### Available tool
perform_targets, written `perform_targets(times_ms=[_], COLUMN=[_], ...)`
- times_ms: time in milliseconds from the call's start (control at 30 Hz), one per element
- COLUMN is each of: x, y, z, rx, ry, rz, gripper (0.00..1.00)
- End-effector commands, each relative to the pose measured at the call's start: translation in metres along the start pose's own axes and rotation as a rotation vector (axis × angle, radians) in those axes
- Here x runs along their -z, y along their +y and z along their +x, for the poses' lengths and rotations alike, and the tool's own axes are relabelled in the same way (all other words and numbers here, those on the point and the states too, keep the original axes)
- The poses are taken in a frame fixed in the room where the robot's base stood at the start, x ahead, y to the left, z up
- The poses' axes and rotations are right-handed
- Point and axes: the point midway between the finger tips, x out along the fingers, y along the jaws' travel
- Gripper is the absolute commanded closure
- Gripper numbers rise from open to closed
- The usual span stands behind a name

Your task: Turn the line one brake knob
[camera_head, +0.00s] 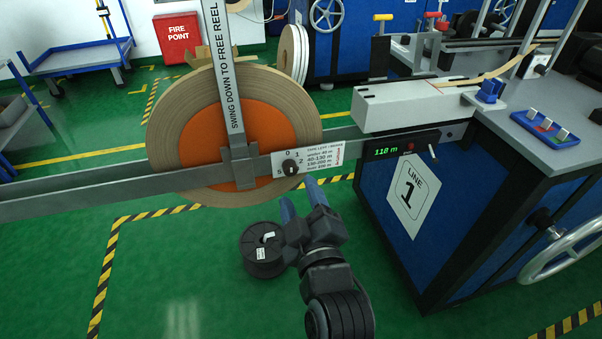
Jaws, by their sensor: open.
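The line one brake knob (289,167) is a small dark round knob on a white label plate (320,158) with numbers around it and a printed table of metre ranges. The plate is fixed to the grey rail in front of a large tape reel (175,115) with an orange hub (205,145). My gripper (300,192) is open and empty, its blue fingertips pointing up just below the plate and a little right of the knob. The fingers appear apart from the knob. The display (400,146) right of the plate reads 118 m.
A grey bar (222,60) marked "SWING DOWN TO FREE REEL" stands across the reel. The blue line 1 cabinet (440,220) with a handwheel (565,250) is at the right. A black spool (262,252) lies on the floor below. Open green floor is at the left.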

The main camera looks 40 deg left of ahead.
Motion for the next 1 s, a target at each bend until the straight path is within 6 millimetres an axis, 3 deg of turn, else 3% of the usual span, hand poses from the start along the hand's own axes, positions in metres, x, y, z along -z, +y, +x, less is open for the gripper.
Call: perform_targets(times_ms=[200,367,767,1000], x=[0.003,0.001,0.000,0.000], y=[0.001,0.000,0.001,0.001], z=[0.034,0.051,0.058,0.057], rx=[0.001,0.000,-0.001,-0.002], ry=[0.002,0.001,-0.001,-0.001], rz=[-0.002,-0.001,0.001,0.001], gripper=[0.45,0.45,0.45,0.67])
